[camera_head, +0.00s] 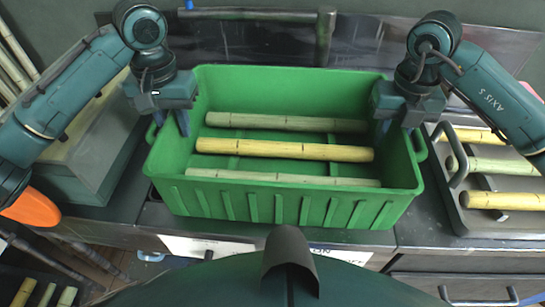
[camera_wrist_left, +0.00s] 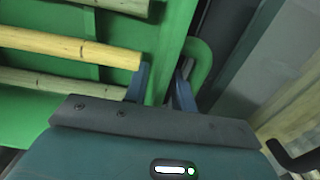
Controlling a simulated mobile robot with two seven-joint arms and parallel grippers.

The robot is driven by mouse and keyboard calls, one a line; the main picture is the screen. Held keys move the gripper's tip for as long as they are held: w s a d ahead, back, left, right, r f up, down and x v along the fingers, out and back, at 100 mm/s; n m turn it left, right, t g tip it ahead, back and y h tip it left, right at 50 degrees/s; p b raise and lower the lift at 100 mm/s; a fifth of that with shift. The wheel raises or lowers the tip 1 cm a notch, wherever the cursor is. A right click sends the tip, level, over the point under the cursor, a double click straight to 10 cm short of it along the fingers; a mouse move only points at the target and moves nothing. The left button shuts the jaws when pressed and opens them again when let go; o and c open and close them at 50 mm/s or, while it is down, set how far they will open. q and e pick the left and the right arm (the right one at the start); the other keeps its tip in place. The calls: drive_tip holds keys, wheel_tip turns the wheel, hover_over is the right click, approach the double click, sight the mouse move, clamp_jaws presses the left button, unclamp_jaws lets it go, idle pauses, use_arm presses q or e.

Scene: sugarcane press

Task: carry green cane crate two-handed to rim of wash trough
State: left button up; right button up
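The green crate (camera_head: 290,207) stands upright on the counter with several cane pieces in it, including a yellow cane (camera_head: 285,150). My left gripper (camera_head: 171,122) is at its left end wall. In the left wrist view my left gripper's (camera_wrist_left: 160,88) two blue fingers stand on either side of the crate's wall (camera_wrist_left: 170,50), spread, with a dark gap beside the outer finger. The crate's handle loop (camera_wrist_left: 203,62) lies just past that finger. My right gripper (camera_head: 396,127) is at the right end wall, its inner finger inside the crate, spread from the gripper's middle; its outer finger is mostly hidden.
A grey tray (camera_head: 460,215) with several cane pieces stands close to the crate's right end. A grey box (camera_head: 95,160) is close on the left. A metal trough with a pipe (camera_head: 325,38) lies behind the crate. An orange object (camera_head: 33,208) is at the left.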

use_arm(q)
wheel_tip(320, 180, up, 7)
drive_tip(key=shift+w+d+r, duration=0.1)
drive_tip(key=shift+w+d, duration=0.05)
use_arm(e)
drive_tip(key=shift+w+a, duration=0.25)
drive_tip(key=shift+w, duration=0.05)
wheel_tip(320, 180, up, 12)
idle(0.4)
use_arm(q)
drive_tip(key=shift+r, duration=0.1)
